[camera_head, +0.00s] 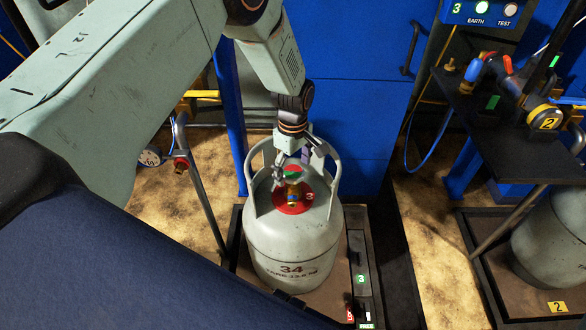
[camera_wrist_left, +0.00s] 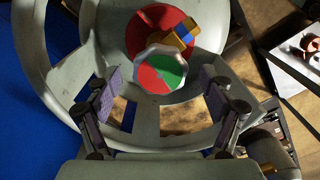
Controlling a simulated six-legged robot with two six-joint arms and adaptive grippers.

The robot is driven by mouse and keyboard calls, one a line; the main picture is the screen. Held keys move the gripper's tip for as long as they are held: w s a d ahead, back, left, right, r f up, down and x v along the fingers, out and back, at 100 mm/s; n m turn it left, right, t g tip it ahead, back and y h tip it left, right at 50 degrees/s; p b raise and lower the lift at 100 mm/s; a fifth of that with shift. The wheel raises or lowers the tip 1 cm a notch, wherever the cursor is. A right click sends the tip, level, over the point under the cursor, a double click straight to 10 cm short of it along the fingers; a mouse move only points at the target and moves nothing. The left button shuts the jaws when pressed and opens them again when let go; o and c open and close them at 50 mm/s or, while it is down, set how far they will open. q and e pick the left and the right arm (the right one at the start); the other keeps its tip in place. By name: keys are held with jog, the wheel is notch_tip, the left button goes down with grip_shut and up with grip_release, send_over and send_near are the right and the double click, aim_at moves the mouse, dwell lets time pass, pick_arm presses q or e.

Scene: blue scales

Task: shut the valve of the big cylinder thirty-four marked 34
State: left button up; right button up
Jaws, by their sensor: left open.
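The big grey cylinder marked 34 (camera_head: 292,240) stands upright on a dark scale platform in the head view. Its valve, with a red and green handwheel (camera_wrist_left: 160,72) and a brass body (camera_wrist_left: 180,35), sits inside the collar on a red disc (camera_wrist_left: 140,28). The handwheel also shows, partly covered, in the head view (camera_head: 291,172). My left gripper (camera_head: 297,168) reaches down from above into the collar. In the left wrist view its two fingers (camera_wrist_left: 162,100) are spread apart and empty, with the handwheel just beyond them. No contact with it shows. My right gripper is not in view.
The cylinder's handled collar (camera_head: 333,170) rises around the valve, close to my fingers. A pole with a gauge (camera_head: 150,157) and hose stands left. A second cylinder (camera_head: 555,235) and a dark shelf with fittings (camera_head: 510,130) stand right. Blue panels (camera_head: 355,110) close the back.

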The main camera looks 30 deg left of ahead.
pick_arm(q)
jog(key=shift+c, duration=0.3)
jog(key=c, duration=1.1)
jog(key=shift+r, duration=0.1)
